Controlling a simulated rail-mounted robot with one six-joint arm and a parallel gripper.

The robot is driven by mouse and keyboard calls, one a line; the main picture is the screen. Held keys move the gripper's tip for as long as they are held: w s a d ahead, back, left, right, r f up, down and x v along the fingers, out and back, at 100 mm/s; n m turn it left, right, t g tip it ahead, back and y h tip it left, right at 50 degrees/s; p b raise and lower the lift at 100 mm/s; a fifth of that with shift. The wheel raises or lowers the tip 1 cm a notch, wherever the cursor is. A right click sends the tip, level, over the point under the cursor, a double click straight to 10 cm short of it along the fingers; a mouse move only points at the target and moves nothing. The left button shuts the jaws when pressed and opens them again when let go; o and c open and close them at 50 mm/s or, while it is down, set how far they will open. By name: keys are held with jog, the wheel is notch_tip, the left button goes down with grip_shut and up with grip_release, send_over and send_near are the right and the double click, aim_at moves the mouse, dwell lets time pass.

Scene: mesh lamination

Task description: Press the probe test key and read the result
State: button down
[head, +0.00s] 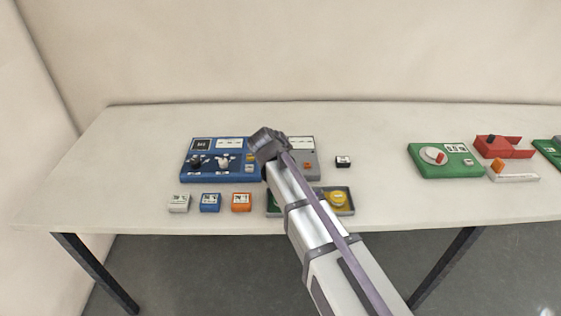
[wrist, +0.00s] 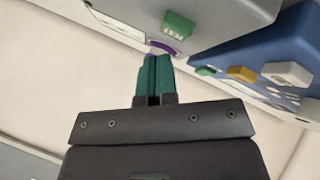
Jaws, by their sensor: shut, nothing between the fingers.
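My gripper (wrist: 158,60) has teal fingers held together, with nothing between them. Its tips are close to a purple curved part (wrist: 163,47) on the grey box; I cannot tell whether they touch. The grey box (wrist: 230,12) has a green key (wrist: 180,27) with a white label. The grey box has a white display strip (head: 300,143) and a small orange-red key (head: 307,166). I cannot read the display or tell which key is the probe test key.
The blue panel's yellow key (wrist: 241,73) and white key (wrist: 287,73) are right of my fingers. White (head: 179,204), blue (head: 210,203) and orange (head: 241,203) blocks and a tray (head: 348,208) lie in front. A black block (head: 343,161) and green device (head: 425,169) stand right.

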jog(key=shift+f+b, duration=0.4)
jog(key=shift+f+b, duration=0.45)
jog(key=shift+b, duration=0.05)
dwell(0.7)
dwell(0.3)
jog(key=shift+r+p, duration=0.85)
jog(key=shift+p, duration=0.05)
notch_tip(320, 180, up, 5)
jog(key=p, duration=0.5)
jog(key=shift+r, duration=0.15)
